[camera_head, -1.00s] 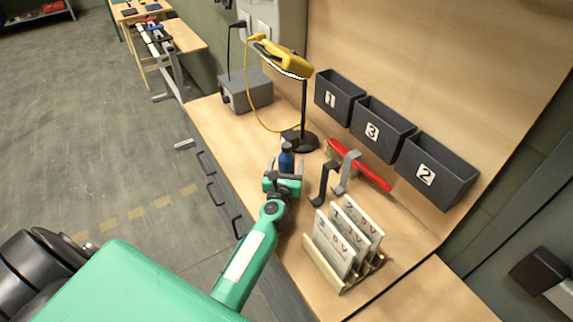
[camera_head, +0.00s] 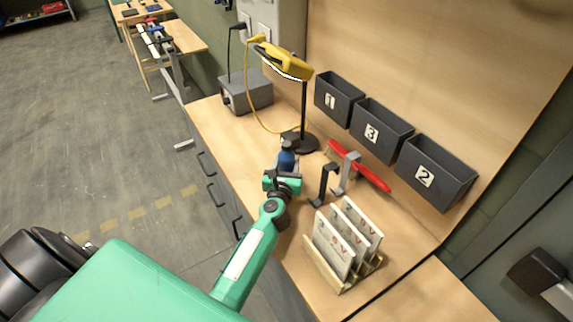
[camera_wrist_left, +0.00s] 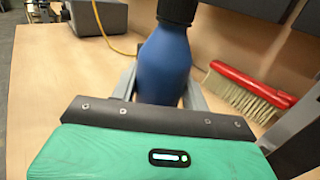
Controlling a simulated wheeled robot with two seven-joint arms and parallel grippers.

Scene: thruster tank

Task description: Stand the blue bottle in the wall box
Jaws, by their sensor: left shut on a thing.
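The blue bottle (camera_head: 287,158), with a dark cap, stands upright between the fingers of my left gripper (camera_head: 287,167). In the left wrist view the bottle (camera_wrist_left: 166,62) fills the space between the two grey fingers, and the gripper (camera_wrist_left: 160,90) is shut on it. I cannot tell whether its base touches the bench. Three dark wall boxes hang on the back panel: box 1 (camera_head: 345,88), box 3 (camera_head: 391,129) and box 2 (camera_head: 445,170). They are to the right of the bottle and apart from it. My right gripper is not in view.
A lamp with a yellow head (camera_head: 285,61) and round black base stands behind the bottle. A red brush (camera_head: 372,176) lies below the boxes. Two hook-shaped stands (camera_head: 323,184) and a wooden rack (camera_head: 331,271) of cards are to the right. A grey box (camera_head: 246,92) stands further back.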

